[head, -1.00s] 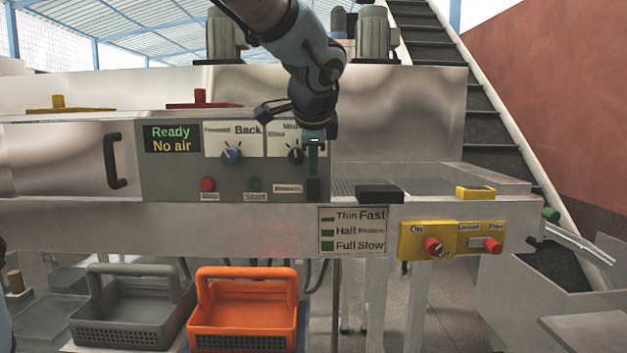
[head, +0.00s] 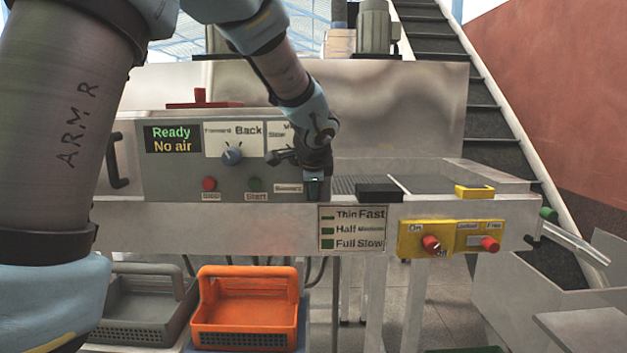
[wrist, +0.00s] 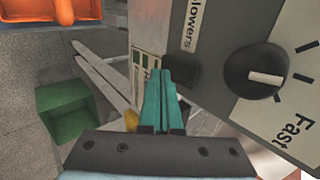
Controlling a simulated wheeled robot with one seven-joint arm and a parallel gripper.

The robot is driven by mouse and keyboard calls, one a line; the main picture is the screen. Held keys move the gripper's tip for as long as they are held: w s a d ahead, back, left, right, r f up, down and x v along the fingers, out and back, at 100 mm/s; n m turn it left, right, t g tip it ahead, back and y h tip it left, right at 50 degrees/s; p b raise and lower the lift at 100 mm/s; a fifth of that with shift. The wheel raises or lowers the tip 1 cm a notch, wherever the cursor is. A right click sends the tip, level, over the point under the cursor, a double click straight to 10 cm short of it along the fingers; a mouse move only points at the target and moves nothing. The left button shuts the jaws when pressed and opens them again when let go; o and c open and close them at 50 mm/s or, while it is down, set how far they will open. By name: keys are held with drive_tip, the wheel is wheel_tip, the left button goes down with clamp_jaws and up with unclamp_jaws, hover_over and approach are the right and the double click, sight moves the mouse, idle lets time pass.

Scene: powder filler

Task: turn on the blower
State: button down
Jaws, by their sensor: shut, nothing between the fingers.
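The blower switch is a black block on the grey control panel, beside the label "Blowers". It shows in the wrist view (wrist: 181,74), just right of my fingertips. In the head view my gripper (head: 315,190) covers most or all of it. My gripper, with teal fingers in the wrist view (wrist: 164,78), is shut and empty. Its tips are right beside the switch; I cannot tell whether they touch it. The "Blowers" label (head: 288,188) sits left of the gripper in the head view. The panel display (head: 172,139) reads "Ready" and "No air".
A black dial (wrist: 254,72) is close to my fingers. A yellow box (head: 452,237) with red controls is at lower right. An orange basket (head: 246,340) stands below.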

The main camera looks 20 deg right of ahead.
drive_tip(key=shift+w+d+f, duration=0.1)
drive_tip(key=shift+w+d, duration=0.15)
drive_tip(key=shift+w, duration=0.35)
drive_tip(key=b, duration=0.2)
drive_tip(key=shift+w+d+t+b, duration=0.1)
drive_tip(key=shift+w+t+b, duration=0.05)
drive_tip(key=shift+t+b, duration=0.2)
drive_tip(key=shift+r+p, duration=0.65)
drive_tip(key=shift+r, duration=0.2)
